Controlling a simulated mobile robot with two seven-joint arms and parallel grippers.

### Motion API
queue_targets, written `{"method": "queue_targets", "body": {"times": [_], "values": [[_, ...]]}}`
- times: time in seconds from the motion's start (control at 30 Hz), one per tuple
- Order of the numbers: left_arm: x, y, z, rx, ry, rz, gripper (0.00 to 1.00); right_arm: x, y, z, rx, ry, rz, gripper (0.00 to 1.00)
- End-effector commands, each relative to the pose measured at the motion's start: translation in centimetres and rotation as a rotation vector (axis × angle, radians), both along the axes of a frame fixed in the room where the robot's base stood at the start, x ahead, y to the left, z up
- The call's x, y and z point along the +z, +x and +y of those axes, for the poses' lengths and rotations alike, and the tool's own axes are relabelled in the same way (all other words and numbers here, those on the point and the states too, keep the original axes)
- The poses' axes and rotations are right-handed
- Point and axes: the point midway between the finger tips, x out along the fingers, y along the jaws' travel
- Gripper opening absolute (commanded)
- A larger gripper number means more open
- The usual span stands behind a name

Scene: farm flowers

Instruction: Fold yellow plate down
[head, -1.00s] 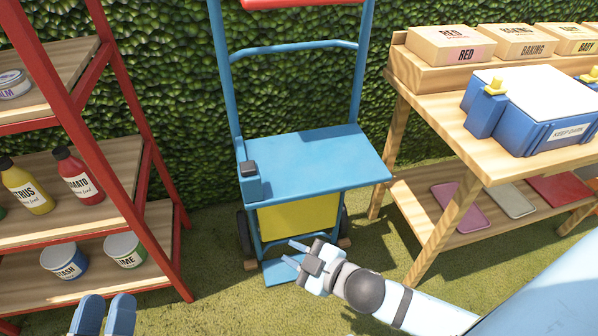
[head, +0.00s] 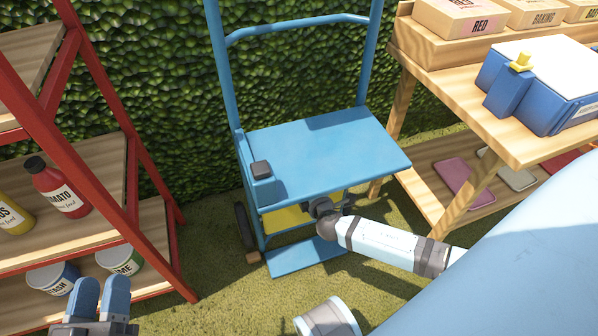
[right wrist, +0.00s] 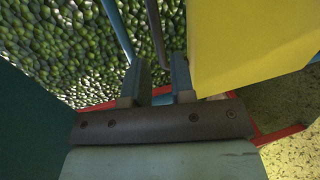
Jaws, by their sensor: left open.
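The yellow plate (head: 287,219) shows as a narrow strip below the blue top shelf (head: 320,150) of the cart in the head view. In the right wrist view the yellow plate (right wrist: 250,40) is large at the upper right. My right gripper's fingers are hidden in the head view; its wrist is at the cart's front, just under the shelf. In the right wrist view my right gripper (right wrist: 158,88) is open, its fingers left of the plate's edge; contact cannot be told. My left gripper (head: 101,298) is open and empty at the lower left.
A red-framed rack (head: 150,200) with bottles and tubs stands left. A wooden table (head: 480,110) with boxes and a blue case (head: 545,90) stands right. The cart's blue foot plate (head: 305,257) is low over the grass. A hedge is behind.

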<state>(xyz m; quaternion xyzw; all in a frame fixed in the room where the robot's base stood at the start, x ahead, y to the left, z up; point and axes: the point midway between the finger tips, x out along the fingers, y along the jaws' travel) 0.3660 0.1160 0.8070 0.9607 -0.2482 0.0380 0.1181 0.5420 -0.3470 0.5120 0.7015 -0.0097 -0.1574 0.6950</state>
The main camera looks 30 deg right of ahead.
Motion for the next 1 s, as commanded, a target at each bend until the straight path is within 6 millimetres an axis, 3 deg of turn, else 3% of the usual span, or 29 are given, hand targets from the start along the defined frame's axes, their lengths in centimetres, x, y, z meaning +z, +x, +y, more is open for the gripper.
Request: {"method": "queue_targets", "body": {"times": [0.2, 0.4, 0.77, 0.8, 0.9, 1.0], "values": [[-1.6, 0.2, -0.1, -0.014, 0.025, 0.038, 0.43, -1.1, 4.3, -1.0, 0.001, 0.0, -0.001, 0.23], [-2.3, 0.4, -0.2, -0.025, 0.04, 0.063, 0.43, -1.5, 6.5, -1.6, 0.0, 0.001, 0.0, 0.23], [-2.4, 0.5, -0.1, -0.028, 0.051, 0.068, 0.43, -1.6, 7.0, -1.7, 0.001, 0.002, 0.0, 0.23], [-2.4, 0.5, -0.1, -0.028, 0.051, 0.068, 0.43, -1.6, 7.0, -1.7, 0.001, 0.002, 0.0, 0.21], [-2.5, 0.5, -0.1, -0.027, 0.051, 0.07, 0.43, -1.6, 7.0, -1.7, 0.001, 0.002, 0.0, 0.0], [-2.6, 0.4, -0.1, -0.027, 0.05, 0.073, 0.43, -1.6, 7.0, -1.7, 0.001, 0.002, 0.0, 0.0]]}}
